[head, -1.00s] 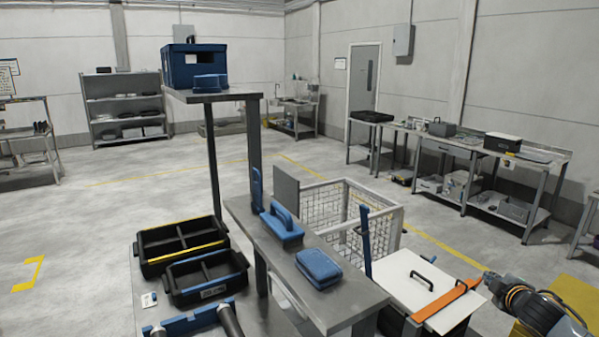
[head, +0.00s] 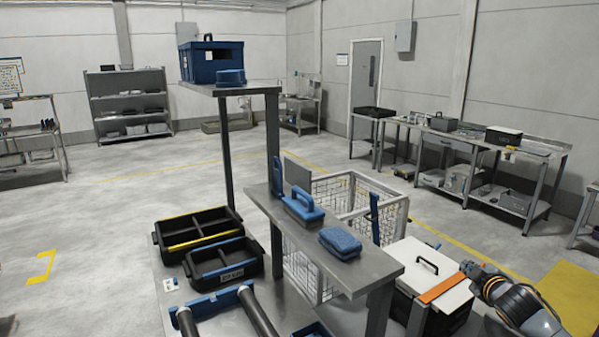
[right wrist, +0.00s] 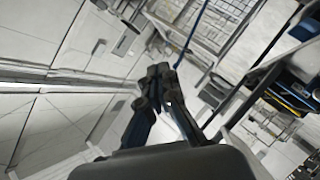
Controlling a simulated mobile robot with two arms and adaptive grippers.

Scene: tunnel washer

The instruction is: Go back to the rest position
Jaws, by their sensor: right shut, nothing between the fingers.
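My right gripper (head: 472,268) is at the lower right of the head view, beside the white-lidded box. It also shows in the middle of the right wrist view (right wrist: 163,75), with its dark fingers together and nothing between them. The white-lidded box (head: 432,262) has a black handle and an orange strip (head: 445,287) along its right side. The fingertips overlap the box's edge in the picture; I cannot tell whether they touch. My left gripper is not in view.
A grey shelf (head: 380,272) carries a blue-handled brush (head: 303,210) and a blue sponge (head: 340,243). A blue crate (head: 212,66) stands on a higher shelf. Black trays (head: 225,262) sit lower left, and a wire basket (head: 340,195) stands behind. The floor on the left is open.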

